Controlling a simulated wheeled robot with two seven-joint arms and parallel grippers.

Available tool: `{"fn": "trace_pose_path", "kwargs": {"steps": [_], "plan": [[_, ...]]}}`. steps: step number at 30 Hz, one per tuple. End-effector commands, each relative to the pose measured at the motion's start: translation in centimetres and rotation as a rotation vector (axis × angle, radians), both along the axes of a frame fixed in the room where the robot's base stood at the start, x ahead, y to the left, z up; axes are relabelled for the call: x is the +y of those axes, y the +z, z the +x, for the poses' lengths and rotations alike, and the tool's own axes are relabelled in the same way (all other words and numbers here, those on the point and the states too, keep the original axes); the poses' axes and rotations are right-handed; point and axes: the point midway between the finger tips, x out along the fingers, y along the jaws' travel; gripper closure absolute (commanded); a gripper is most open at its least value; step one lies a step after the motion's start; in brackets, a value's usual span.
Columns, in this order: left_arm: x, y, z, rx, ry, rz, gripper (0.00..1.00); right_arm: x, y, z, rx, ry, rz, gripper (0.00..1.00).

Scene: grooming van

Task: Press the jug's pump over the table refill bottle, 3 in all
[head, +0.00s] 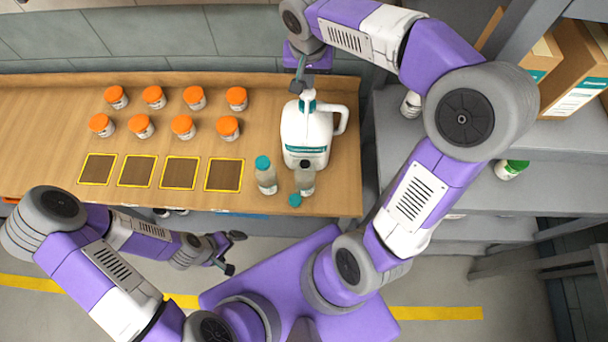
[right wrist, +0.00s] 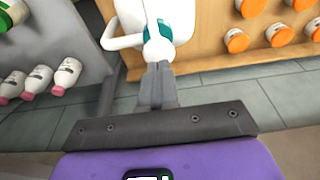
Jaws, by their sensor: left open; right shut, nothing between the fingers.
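The white jug (head: 305,138) with a teal label stands at the right end of the wooden counter, its pump (head: 308,104) on top. My right gripper (head: 298,86) is shut and empty, right at the pump head; I cannot tell whether it touches. In the right wrist view the shut fingertips (right wrist: 159,68) overlap the white pump head (right wrist: 158,48). An uncapped bottle (head: 305,180) stands just in front of the jug, with a teal cap (head: 295,200) lying by it. A teal-capped bottle (head: 266,178) stands to its left. My left gripper (head: 233,253) is open and empty, off the counter's front.
Several orange-lidded jars (head: 183,127) stand in two rows on the counter (head: 60,130). Several yellow-edged dark squares (head: 179,173) lie in front of them. Grey shelves (head: 450,190) with bottles and boxes (head: 577,70) are on the right.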

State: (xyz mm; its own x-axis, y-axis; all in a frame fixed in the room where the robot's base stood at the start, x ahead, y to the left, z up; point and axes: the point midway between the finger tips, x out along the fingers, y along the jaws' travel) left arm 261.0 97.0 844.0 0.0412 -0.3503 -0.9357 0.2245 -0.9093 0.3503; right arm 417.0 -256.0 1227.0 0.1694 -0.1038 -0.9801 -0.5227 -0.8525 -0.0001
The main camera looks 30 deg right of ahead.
Motion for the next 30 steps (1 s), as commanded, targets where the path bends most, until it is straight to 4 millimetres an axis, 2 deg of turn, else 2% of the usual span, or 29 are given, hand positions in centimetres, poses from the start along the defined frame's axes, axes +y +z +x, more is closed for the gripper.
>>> {"fn": "trace_pose_path", "kwargs": {"steps": [13, 30], "plan": [[0.0, -0.2, 0.0, 0.000, 0.000, 0.000, 0.02, 0.0, -0.2, 0.0, 0.000, 0.000, 0.000, 1.00], [0.0, -1.9, 0.0, 0.000, 0.000, 0.000, 0.02, 0.0, -2.2, 0.0, 0.000, 0.000, 0.000, 1.00]]}}
